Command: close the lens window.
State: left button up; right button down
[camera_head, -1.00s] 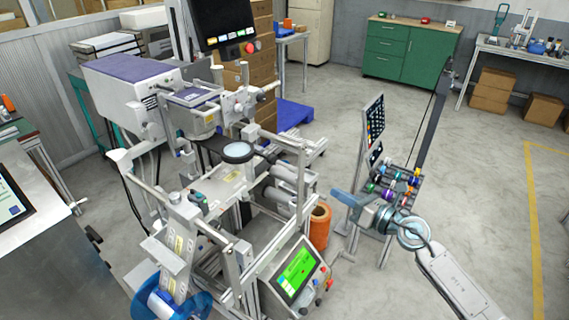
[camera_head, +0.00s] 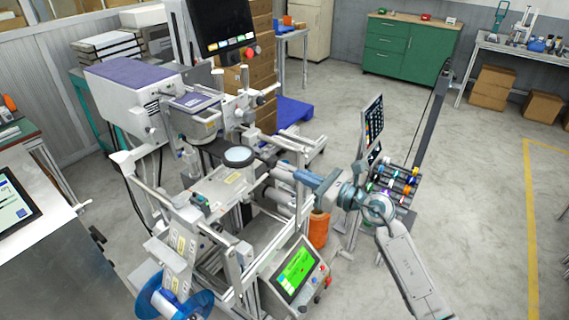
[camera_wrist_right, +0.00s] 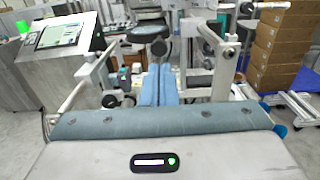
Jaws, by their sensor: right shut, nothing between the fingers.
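The lens window is a round pale glass in a dark ring (camera_head: 239,157), on top of the grey film machine in the middle of the head view. It appears in the right wrist view as a dark round disc (camera_wrist_right: 150,33) above and just left of the fingertips. My right gripper (camera_head: 298,177) is to the right of the lens window in the head view, apart from it. Its blue fingers (camera_wrist_right: 158,72) are shut and empty, pointing toward the machine. My left gripper is not in view.
The machine has frame posts and rollers around the window, a green screen (camera_head: 297,270) at its front and a blue reel (camera_head: 200,303) below. A rack of coloured reels (camera_head: 395,180) stands right of my right wrist. Open floor (camera_head: 480,200) lies farther right.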

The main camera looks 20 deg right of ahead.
aim_at(241, 147)
jog(key=p+x, duration=0.2)
jog(key=x, duration=0.3)
jog(key=shift+r, duration=0.15)
jog(key=shift+w+a, duration=0.4)
jog(key=b+x, duration=0.3)
jog(key=x, duration=1.1)
jog(key=shift+w+a, duration=0.3)
jog(key=shift+w, duration=0.1)
jog(key=shift+r, duration=0.15)
jog(key=shift+d, duration=0.1)
